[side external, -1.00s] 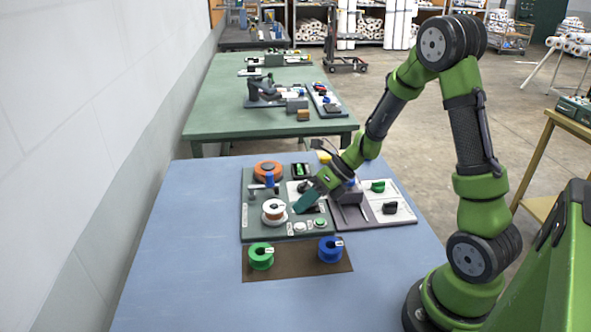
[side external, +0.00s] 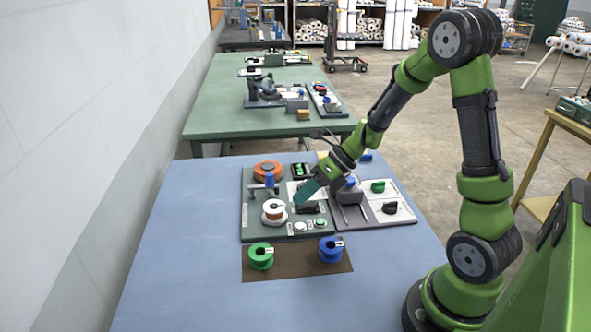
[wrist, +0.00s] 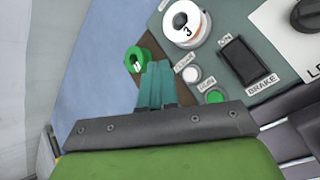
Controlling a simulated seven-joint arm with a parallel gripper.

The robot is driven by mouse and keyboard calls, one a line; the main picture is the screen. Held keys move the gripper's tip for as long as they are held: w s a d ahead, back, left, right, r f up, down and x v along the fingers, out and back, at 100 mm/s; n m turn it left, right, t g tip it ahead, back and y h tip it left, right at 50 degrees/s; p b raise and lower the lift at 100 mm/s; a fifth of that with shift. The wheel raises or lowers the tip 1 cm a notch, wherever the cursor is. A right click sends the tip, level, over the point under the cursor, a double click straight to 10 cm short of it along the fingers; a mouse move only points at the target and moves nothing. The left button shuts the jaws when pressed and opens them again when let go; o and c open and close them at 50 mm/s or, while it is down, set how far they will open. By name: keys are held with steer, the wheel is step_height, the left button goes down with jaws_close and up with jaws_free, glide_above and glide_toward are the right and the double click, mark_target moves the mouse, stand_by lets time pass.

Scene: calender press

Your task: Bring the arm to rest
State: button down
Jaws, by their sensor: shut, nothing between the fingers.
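My gripper (side external: 301,197) is shut and empty, its teal fingers held above the grey-green control board (side external: 251,227) on the blue table. In the wrist view the shut fingers (wrist: 157,72) show side by side, with a green spool (wrist: 137,59) beyond their tips. The black brake rocker (wrist: 243,61), a white button (wrist: 192,74) and a green button (wrist: 214,96) lie to their right in that view. The fingers hide part of the board.
A green spool (side external: 261,256) and a blue spool (side external: 330,249) stand on a brown mat (side external: 296,269). The table's left side is clear.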

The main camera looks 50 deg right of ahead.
steer(key=shift+s+f+n, duration=0.15)
steer(key=shift+s+n, duration=0.05)
steer(key=shift+n, duration=0.4)
steer(key=s+a+r+n+h, duration=0.1)
steer(key=s+r+n, duration=0.3)
steer(key=n, duration=0.5)
steer(key=s+a+r+n+t+h, duration=0.1)
steer(key=s+a+r+n, duration=0.3)
steer(key=n, duration=0.6)
steer(key=s+a+r+n+h, duration=0.2)
steer(key=s+r+n, duration=0.3)
steer(key=n, duration=0.5)
step_height(320, 180, up, 3)
steer(key=shift+s+a+f+h, duration=0.15)
steer(key=shift+s+a+h, duration=0.1)
steer(key=shift+h, duration=0.35)
steer(key=c, duration=1.8)
jaws_free()
steer(key=shift+c, duration=0.2)
